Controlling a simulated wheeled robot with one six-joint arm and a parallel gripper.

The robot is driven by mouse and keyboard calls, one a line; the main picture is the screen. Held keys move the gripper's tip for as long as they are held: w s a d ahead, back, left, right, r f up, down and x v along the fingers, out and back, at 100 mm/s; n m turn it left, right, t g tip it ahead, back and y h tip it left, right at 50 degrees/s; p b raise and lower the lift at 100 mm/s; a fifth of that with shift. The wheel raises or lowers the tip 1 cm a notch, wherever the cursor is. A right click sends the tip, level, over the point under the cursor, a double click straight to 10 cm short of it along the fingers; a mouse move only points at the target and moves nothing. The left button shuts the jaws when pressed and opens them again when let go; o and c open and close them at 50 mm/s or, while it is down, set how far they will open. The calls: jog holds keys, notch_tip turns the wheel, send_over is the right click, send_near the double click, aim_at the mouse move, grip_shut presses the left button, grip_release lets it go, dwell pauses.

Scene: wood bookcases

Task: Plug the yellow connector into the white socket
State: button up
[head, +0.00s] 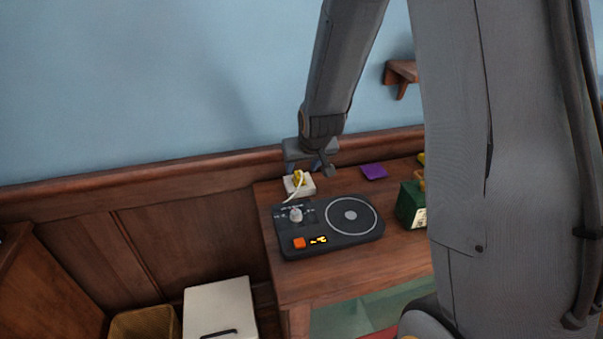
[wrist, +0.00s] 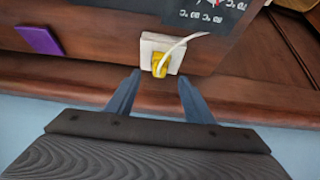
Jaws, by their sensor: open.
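The yellow connector (head: 298,178) with its white cable sits at the white socket (head: 307,188) near the back edge of the wooden desk. In the wrist view the yellow connector (wrist: 159,66) is against the face of the white socket (wrist: 177,63), and the cable runs off to the upper right. I cannot tell how deep it sits in the socket. My gripper (head: 322,170) is open and empty just behind the socket on the wall side. In the wrist view the two fingers of my gripper (wrist: 157,95) point toward the connector, one on each side, a little short of it.
A dark device (head: 330,250) with a round plate, a knob and an orange button stands in front of the socket on the desk (head: 300,288). A purple pad (head: 374,171) and a green box (head: 410,205) lie to the right. The wood-panelled wall (head: 180,230) is close behind.

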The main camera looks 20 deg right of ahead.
jog(key=shift+s+r, duration=0.3)
jog(key=shift+r, duration=0.35)
jog(key=s+r+g, duration=0.2)
jog(key=s+g, duration=0.3)
jog(key=s, duration=1.8)
jog(key=shift+s+g, duration=0.3)
jog(key=shift+o, duration=0.6)
jog(key=shift+d, duration=0.1)
jog(key=w+d+m+y, duration=0.2)
jog(key=w+m, duration=0.7)
jog(key=w, duration=0.5)
jog(key=w+d+m+g+y+p, duration=0.1)
jog(key=w+d+m+y, duration=0.1)
jog(key=w+m, duration=0.7)
jog(key=w+f, duration=0.1)
jog(key=w, duration=0.4)
jog(key=shift+w+y, duration=0.15)
jog(key=shift+y, duration=0.15)
jog(key=shift+d+r, duration=0.1)
